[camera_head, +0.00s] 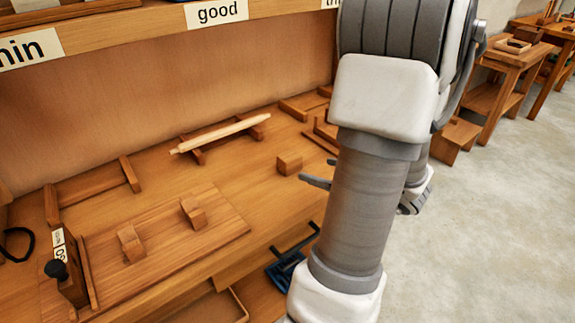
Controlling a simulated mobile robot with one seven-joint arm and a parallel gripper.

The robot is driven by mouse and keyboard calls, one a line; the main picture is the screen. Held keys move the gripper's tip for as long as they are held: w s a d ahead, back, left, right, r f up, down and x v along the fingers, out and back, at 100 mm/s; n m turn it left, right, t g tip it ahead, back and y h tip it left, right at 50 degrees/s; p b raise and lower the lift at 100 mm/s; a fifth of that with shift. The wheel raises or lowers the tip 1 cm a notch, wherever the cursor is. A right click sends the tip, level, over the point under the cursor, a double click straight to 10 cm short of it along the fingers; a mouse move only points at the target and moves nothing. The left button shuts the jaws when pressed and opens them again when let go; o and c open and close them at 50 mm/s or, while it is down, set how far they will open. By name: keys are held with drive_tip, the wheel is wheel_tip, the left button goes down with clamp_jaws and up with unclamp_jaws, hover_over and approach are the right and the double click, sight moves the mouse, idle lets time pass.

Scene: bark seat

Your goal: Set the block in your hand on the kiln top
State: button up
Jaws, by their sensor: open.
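My gripper (315,182) is mostly hidden behind my own arm. One dark grey finger pokes out to the left of the arm, over the bench. It is open, and no block shows in it. A small brown wooden block (289,164) sits on the bench top (235,180), just beyond and left of the fingertip, seemingly apart from it. Two more small blocks, one at left (131,243) and one at right (194,214), stand on a flat wooden board (165,248) at the front left. I cannot tell which surface is the kiln top.
A pale rod (220,133) rests across wooden supports at the back. A wooden frame (95,187) lies at the left. A labelled shelf (150,22) overhangs the bench. A blue item (284,272) sits below the front edge. Side tables (508,65) stand at right.

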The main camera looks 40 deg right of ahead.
sight(295, 159)
drive_tip(key=b+x, duration=0.1)
drive_tip(key=x, duration=0.6)
drive_tip(key=shift+r+b+x, duration=0.2)
drive_tip(key=shift+b+x, duration=0.3)
drive_tip(key=shift+x, duration=1)
drive_tip(key=shift+r+b+x, duration=0.15)
drive_tip(key=shift+b+x, duration=0.3)
drive_tip(key=shift+x, duration=1.1)
drive_tip(key=shift+w+r, duration=0.1)
drive_tip(key=shift+w, duration=0.05)
drive_tip(key=c, duration=1.5)
drive_tip(key=shift+r, duration=0.1)
wheel_tip(295, 159, up, 4)
drive_tip(key=shift+r+p, duration=0.2)
drive_tip(key=shift+p, duration=0.9)
drive_tip(key=s+d+r+p, duration=0.1)
drive_tip(key=s+r, duration=0.1)
drive_tip(key=s, duration=0.1)
drive_tip(key=s+d+r+p, duration=0.1)
drive_tip(key=s+r, duration=0.1)
drive_tip(key=s, duration=0.2)
drive_tip(key=s+d+r+p, duration=0.1)
drive_tip(key=s+d+r, duration=0.1)
drive_tip(key=s, duration=0.2)
drive_tip(key=shift+r, duration=0.2)
